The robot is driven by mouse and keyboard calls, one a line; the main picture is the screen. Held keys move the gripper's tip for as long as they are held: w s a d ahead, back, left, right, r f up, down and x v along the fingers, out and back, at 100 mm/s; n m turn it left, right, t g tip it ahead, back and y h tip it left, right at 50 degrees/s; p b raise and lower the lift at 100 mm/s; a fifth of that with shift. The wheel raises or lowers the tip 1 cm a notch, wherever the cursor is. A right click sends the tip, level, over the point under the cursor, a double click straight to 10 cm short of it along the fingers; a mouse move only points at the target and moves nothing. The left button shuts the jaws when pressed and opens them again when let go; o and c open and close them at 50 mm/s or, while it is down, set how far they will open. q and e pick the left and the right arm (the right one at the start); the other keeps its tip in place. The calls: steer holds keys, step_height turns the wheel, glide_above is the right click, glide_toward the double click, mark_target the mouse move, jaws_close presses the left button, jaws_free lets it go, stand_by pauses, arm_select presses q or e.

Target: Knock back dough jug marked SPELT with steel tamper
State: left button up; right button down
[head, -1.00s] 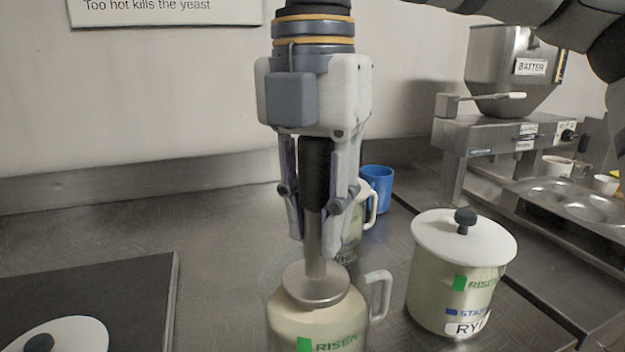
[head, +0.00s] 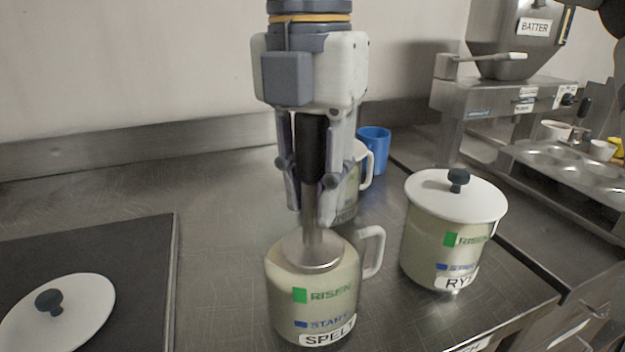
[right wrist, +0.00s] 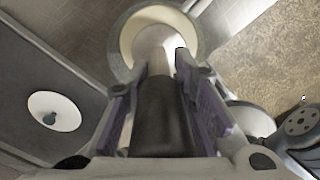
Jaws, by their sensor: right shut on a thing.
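The jug marked SPELT (head: 312,300) stands open and upright on the steel counter, with a handle on its right side and RISEN and START marks. Pale dough shows inside. My right gripper (head: 312,205) is shut on the black handle of the steel tamper (head: 318,250), directly above the jug. The tamper is upright with its round disc inside the jug's mouth, at or close to the dough; exact contact cannot be told. The right wrist view shows the tamper's handle (right wrist: 160,115) between the fingers and the jug's rim (right wrist: 124,40) beyond. My left gripper is not in view.
A lidded jug marked RYE (head: 425,250) stands to the right. Another jug (head: 345,205) is partly hidden behind my gripper, with a blue cup (head: 374,148) behind it. A loose white lid (head: 85,305) lies on a dark mat (head: 120,240). A BATTER machine (head: 500,95) stands back right.

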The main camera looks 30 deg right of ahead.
mark_target(313, 129)
steer(key=shift+f, duration=2.6)
steer(key=shift+r+p, duration=0.5)
steer(key=shift+r, duration=5.05)
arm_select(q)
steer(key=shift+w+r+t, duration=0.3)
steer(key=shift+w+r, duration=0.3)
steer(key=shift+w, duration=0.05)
